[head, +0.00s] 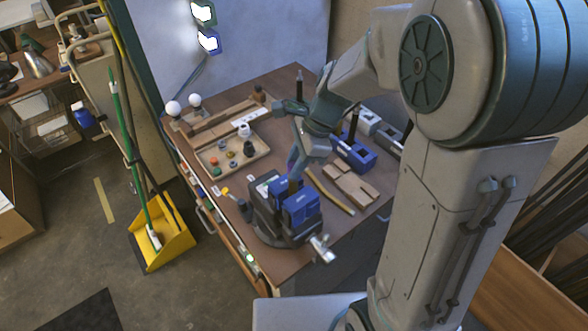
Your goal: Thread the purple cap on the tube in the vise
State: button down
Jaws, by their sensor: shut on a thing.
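A dark vise (262,212) with blue jaw blocks (300,207) is mounted near the front of the brown workbench.
A wooden tray (215,172) with small coloured parts lies left of my arm. Flat wooden blocks (350,186) and a blue holder (353,153) stand to the right. White bulbs (173,108) stand at the back left. A yellow dustpan (163,238) is on the floor.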

jog(key=c, duration=1.5)
grip_release()
jog(key=shift+m, duration=0.4)
jog(key=o, duration=0.4)
jog(key=s+b+v, duration=0.1)
jog(key=b+v, duration=0.1)
jog(key=v, duration=1.2)
jog(key=s+d+f+n+t+h+b, duration=0.1)
jog(key=s+d+f+n, duration=0.1)
jog(key=s+f+n, duration=0.1)
jog(key=s+d+f+n+t+h+b, duration=0.1)
jog(key=s+d+f+n+t+h, duration=0.1)
jog(key=s+n, duration=0.3)
jog(key=s+d+f+n+t+h+b, duration=0.1)
jog(key=s+d+f+n, duration=0.1)
jog(key=n, duration=0.7)
jog(key=shift+s+d+f, duration=0.1)
jog(key=shift+s+f, duration=0.35)
jog(key=shift+s, duration=0.15)
jog(key=shift+s+d+f, duration=0.1)
jog(key=shift+s+f, duration=0.35)
jog(key=shift+s, duration=0.15)
